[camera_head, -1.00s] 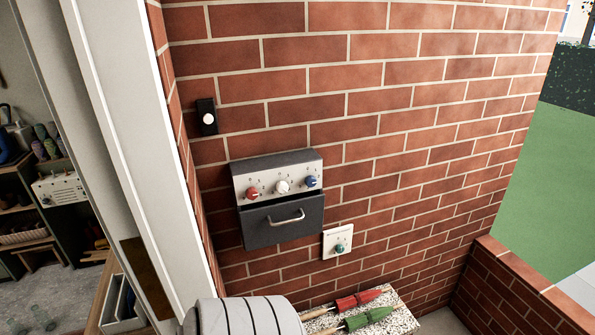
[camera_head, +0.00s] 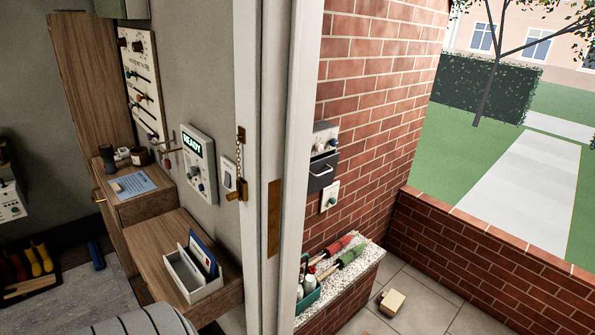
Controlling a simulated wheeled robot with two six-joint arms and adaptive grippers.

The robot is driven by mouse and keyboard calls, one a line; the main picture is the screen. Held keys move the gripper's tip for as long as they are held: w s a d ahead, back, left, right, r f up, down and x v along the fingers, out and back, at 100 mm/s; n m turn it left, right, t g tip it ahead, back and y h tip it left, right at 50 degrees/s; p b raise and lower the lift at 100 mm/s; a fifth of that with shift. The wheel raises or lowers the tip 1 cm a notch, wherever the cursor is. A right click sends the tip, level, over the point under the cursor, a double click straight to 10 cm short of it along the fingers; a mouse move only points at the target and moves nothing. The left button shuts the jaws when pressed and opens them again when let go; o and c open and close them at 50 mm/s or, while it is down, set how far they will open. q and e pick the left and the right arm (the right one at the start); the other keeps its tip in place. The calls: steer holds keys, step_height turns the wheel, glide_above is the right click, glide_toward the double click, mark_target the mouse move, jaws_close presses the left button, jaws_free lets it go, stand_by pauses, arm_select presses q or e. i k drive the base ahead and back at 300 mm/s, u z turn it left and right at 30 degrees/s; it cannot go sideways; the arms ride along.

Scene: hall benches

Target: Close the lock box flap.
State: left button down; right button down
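A dark box (camera_head: 324,140) with a light knob panel hangs on the brick wall right of the door frame; it looks like the lock box, though no label is readable. Below its knobs is a dark front flap (camera_head: 321,173) with a pale bar handle. The flap seems to stand out a little from the wall, but I cannot tell how far it is open. The door frame hides the left part of the box. Neither of my grippers is in view.
The white door frame (camera_head: 251,80) stands between the indoor side and the brick wall. A speckled ledge (camera_head: 370,253) below the box holds red and green handled tools and a green caddy (camera_head: 308,295). A small tan block (camera_head: 391,302) lies on the tiled floor.

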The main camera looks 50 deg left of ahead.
mark_target(319, 180)
steer(key=u, duration=1.75)
